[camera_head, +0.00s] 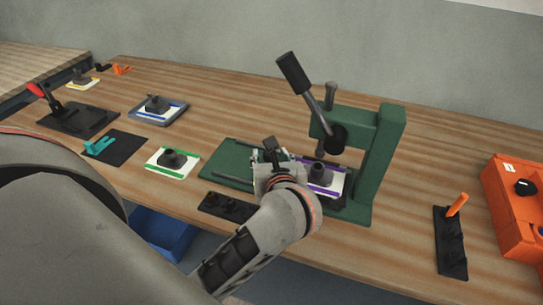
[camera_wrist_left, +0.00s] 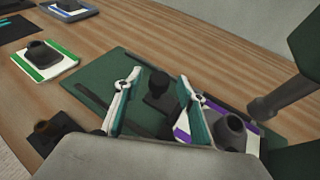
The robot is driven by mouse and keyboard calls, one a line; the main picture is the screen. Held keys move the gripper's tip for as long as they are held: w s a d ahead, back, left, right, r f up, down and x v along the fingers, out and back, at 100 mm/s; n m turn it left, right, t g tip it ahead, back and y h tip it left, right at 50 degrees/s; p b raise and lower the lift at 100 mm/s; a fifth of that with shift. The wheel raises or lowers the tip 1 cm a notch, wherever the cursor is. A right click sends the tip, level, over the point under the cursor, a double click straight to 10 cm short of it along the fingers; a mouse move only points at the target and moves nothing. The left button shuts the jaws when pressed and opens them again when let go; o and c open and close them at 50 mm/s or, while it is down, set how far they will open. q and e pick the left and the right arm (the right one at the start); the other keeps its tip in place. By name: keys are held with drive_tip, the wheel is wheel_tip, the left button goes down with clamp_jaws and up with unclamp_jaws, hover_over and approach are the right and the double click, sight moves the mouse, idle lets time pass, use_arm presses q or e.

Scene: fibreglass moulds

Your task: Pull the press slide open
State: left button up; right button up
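The green press (camera_head: 385,140) stands on the table at the centre right, its lever with a black grip (camera_head: 293,72) raised and leaning left. A white mould plate with purple edges (camera_head: 330,180) and a dark knob lies under the press head; it also shows in the left wrist view (camera_wrist_left: 234,132). My left gripper (camera_head: 270,157) is above the left part of the green press base (camera_head: 225,172). In the left wrist view, its fingers (camera_wrist_left: 158,80) are apart on either side of a black upright handle (camera_wrist_left: 157,87); contact is not clear. My right gripper is out of view.
A green-edged mould plate (camera_head: 172,160) lies left of the press, a blue-edged one (camera_head: 158,108) behind it. A dark holder (camera_head: 225,206) is at the front edge. An orange machine (camera_head: 517,205) and a black rack (camera_head: 450,245) stand at the right.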

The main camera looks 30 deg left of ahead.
use_arm(q)
drive_tip(key=shift+x, duration=0.9)
drive_tip(key=shift+w+a, duration=0.15)
clamp_jaws()
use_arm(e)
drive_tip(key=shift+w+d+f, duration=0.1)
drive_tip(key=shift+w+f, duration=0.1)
use_arm(q)
drive_tip(key=shift+b, duration=0.3)
